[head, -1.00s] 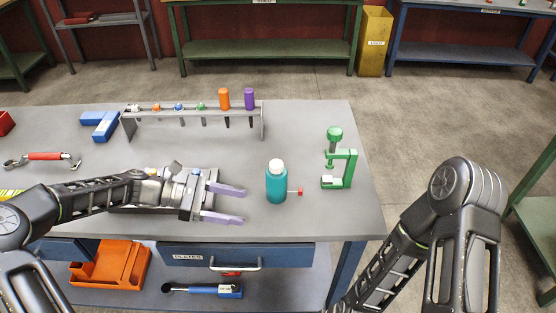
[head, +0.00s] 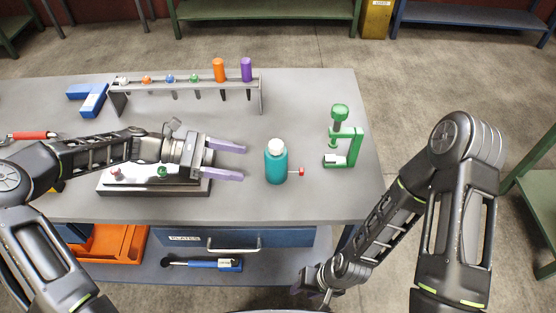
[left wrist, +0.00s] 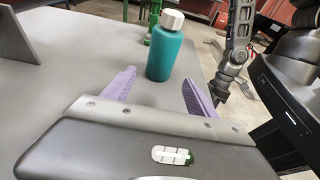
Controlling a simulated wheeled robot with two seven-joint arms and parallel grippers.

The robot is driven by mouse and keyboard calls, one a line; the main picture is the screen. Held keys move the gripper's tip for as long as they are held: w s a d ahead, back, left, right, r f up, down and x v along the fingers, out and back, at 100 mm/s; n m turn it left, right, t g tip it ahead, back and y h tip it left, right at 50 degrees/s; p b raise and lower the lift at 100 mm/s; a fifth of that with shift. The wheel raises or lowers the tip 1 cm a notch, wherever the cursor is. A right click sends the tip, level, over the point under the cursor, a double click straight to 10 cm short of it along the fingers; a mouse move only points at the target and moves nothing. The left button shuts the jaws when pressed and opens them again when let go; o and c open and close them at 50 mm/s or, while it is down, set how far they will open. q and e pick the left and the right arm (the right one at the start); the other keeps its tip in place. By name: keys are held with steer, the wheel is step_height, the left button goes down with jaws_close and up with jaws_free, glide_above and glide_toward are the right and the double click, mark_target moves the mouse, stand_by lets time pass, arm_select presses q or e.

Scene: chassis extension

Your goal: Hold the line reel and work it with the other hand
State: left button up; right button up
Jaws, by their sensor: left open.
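The line reel (head: 276,164) appears to be the teal, bottle-shaped body with a white cap and a small red-tipped crank (head: 299,172) on its right side. It stands upright on the grey workbench (head: 235,207). My left gripper (head: 243,161) is open and empty, its lilac fingers pointing at the reel from the left, with a small gap. In the left wrist view the reel (left wrist: 165,54) stands upright beyond and between the two open fingers (left wrist: 158,82). My right gripper (head: 318,287) is low, in front of the bench; its fingers are too unclear to judge.
A green clamp-like stand (head: 342,138) is right of the reel. A rack (head: 187,84) with several coloured handles stands at the back left, near blue blocks (head: 92,99). A dark base (head: 154,188) lies under my left gripper. The bench between reel and rack is clear.

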mark_target(267, 168)
arm_select(q)
steer(key=b+x, duration=0.2)
steer(key=x, duration=0.6)
steer(key=shift+d+f+b, duration=0.15)
steer(key=shift+d+b, duration=0.1)
steer(key=shift+b, duration=0.05)
steer(key=shift+d+f, duration=0.15)
steer(key=shift+d, duration=0.5)
steer(key=shift+c, duration=0.6)
steer(key=c, duration=0.7)
